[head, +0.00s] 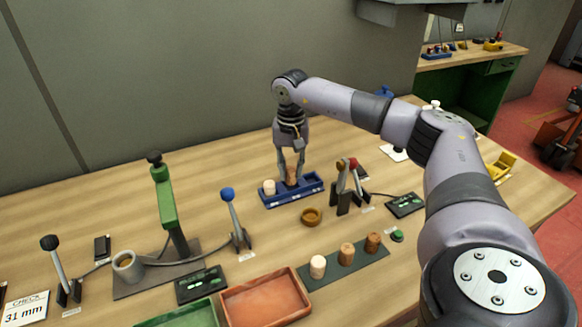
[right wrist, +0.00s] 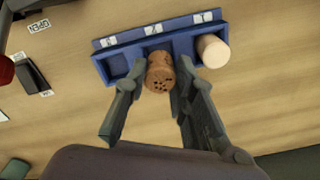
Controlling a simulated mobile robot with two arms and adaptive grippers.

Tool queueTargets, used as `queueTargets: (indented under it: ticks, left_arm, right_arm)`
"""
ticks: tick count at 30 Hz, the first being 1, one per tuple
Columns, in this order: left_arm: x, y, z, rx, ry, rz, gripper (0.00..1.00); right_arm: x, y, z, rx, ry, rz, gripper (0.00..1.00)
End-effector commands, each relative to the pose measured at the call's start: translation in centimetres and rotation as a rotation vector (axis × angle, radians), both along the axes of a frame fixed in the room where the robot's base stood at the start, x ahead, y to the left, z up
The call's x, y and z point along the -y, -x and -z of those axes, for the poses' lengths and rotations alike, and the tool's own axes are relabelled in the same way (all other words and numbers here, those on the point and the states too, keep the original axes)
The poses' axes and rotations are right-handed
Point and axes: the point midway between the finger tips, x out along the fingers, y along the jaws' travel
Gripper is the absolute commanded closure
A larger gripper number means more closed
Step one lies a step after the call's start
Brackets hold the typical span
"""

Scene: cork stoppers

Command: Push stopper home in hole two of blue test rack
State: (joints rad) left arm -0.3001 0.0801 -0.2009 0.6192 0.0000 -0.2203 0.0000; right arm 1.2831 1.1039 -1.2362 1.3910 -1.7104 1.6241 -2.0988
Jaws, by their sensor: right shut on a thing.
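The blue test rack (head: 296,196) stands on the bench in the head view; the right wrist view also shows the rack (right wrist: 182,42) with three places. My right gripper (head: 291,179) points down over its middle and is shut on a brown speckled cork stopper (right wrist: 160,72). In the right wrist view the stopper is at the middle place; how deep it sits cannot be told. A pale stopper (head: 269,187) stands in an end place, at the right in the right wrist view (right wrist: 213,51). The other end place looks empty. My left gripper is not in view.
A small brown ring dish (head: 311,217) lies in front of the rack. Lever stands (head: 347,190) are close at its right, and a blue-knobbed lever (head: 232,215) is at its left. A dark strip (head: 327,277) with three stoppers and an orange tray (head: 265,300) lie nearer.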

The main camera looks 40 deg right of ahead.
Motion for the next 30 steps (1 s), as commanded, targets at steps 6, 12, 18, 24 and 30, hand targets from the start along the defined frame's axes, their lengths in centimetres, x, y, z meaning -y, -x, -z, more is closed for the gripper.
queueTargets:
  ticks: [6,12,18,24,30]
  left_arm:
    - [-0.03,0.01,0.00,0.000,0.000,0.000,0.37]
    - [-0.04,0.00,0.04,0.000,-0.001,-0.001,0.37]
    - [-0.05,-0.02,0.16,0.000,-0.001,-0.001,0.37]
    - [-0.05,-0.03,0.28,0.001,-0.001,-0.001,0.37]
    - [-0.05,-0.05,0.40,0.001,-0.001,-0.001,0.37]
  right_arm:
    - [-0.01,-0.01,-0.01,0.000,0.000,0.000,0.86]
    - [-0.01,-0.01,0.07,0.000,0.000,0.000,0.86]
    - [-0.01,-0.01,0.37,0.000,0.000,0.000,0.86]
    - [-0.01,-0.01,0.67,0.000,0.000,0.000,0.86]
    - [0.00,-0.01,0.96,0.000,0.000,0.000,0.86]
